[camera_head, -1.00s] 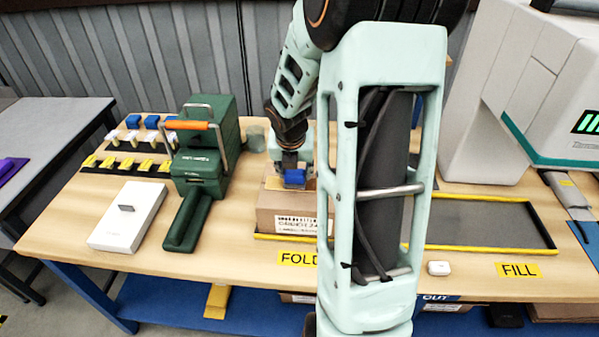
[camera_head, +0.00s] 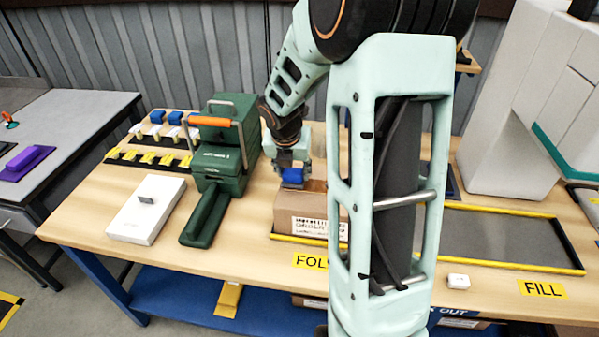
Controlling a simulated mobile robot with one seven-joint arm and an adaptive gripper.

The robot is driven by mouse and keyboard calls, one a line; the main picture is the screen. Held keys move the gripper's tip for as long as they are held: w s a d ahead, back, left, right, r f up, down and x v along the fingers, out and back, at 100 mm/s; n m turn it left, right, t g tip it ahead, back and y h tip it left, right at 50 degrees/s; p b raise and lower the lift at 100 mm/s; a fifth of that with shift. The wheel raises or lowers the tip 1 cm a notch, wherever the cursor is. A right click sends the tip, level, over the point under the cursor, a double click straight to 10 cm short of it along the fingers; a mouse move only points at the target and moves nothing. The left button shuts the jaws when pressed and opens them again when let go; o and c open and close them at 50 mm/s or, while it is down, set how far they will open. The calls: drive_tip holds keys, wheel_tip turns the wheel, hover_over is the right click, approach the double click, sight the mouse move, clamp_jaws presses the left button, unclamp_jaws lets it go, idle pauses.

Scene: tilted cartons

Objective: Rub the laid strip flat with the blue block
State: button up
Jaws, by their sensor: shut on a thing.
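The cardboard carton (camera_head: 308,221) stands on the wooden table inside a yellow-edged area, partly hidden behind my arm. My gripper (camera_head: 291,166) points down at the carton's top, toward its left end. It is shut on the blue block (camera_head: 292,177). The block is at or just above the carton's top; I cannot tell whether it touches. The laid strip cannot be made out, as the gripper, block and arm cover much of the carton's top.
A white box (camera_head: 147,208) lies further left, with a rack (camera_head: 150,161) of blue, white and yellow pieces behind. A yellow-edged tray (camera_head: 500,236) and a small white case (camera_head: 458,281) are at right.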

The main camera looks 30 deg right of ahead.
drive_tip(key=shift+s+d+p, duration=0.8)
drive_tip(key=shift+d, duration=0.2)
drive_tip(key=shift+s+d+p, duration=0.5)
drive_tip(key=shift+s+d, duration=0.05)
drive_tip(key=shift+d, duration=0.2)
drive_tip(key=shift+s+d+p, duration=0.45)
drive_tip(key=shift+s+d, duration=0.1)
drive_tip(key=shift+d, duration=0.15)
drive_tip(key=shift+s+d+r+p, duration=0.1)
drive_tip(key=shift+s+d+p, duration=0.6)
drive_tip(key=shift+d+p, duration=0.15)
drive_tip(key=shift+s+d+p, duration=0.45)
drive_tip(key=shift+s+d, duration=0.05)
drive_tip(key=shift+d, duration=0.25)
drive_tip(key=shift+s+d+p, duration=0.45)
drive_tip(key=shift+s+d, duration=0.05)
drive_tip(key=shift+d, duration=0.2)
drive_tip(key=shift+s+d+p, duration=0.85)
drive_tip(key=shift+d, duration=0.35)
drive_tip(key=shift+s+d+p, duration=0.8)
drive_tip(key=shift+s+d, duration=0.05)
drive_tip(key=shift+d, duration=0.3)
wheel_tip(320, 180, up, 7)
